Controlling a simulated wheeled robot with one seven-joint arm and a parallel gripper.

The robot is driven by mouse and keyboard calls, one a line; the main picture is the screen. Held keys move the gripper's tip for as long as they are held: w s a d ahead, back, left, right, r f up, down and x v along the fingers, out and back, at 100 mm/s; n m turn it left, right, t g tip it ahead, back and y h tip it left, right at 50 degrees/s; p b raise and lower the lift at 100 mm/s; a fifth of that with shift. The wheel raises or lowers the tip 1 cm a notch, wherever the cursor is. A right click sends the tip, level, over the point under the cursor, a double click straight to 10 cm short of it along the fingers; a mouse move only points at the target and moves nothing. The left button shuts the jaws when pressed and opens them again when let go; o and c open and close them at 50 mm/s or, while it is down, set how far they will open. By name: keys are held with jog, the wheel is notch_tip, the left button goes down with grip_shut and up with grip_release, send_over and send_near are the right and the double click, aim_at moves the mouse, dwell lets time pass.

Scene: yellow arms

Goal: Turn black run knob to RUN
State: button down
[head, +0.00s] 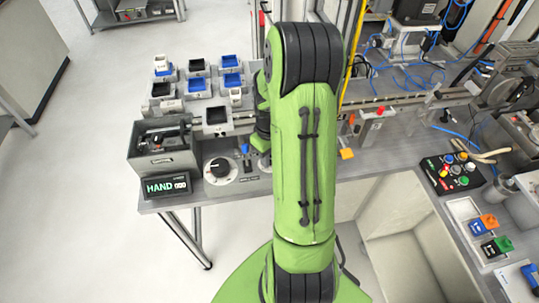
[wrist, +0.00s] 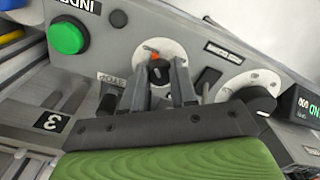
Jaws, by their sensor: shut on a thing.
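In the wrist view a black knob (wrist: 157,73) with an orange-red mark at its top sits on a round pale dial plate (wrist: 177,49). My gripper (wrist: 161,72) is around this knob, one finger on each side, and shut on it. The marks on the plate are too small to read. In the head view my green arm hides this knob and my fingertips. A second black knob (wrist: 259,98) on a pale dial is to the right and free; it also shows in the head view (head: 219,167).
A small display (head: 167,186) reads HAND in green beside the second knob.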

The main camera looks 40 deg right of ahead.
jog(key=m, duration=0.4)
jog(key=shift+b, duration=0.35)
jog(key=m, duration=0.4)
jog(key=shift+b, duration=0.3)
jog(key=m, duration=0.5)
jog(key=shift+m+b, duration=0.45)
jog(key=shift+m, duration=1.85)
jog(key=c, duration=0.9)
grip_release()
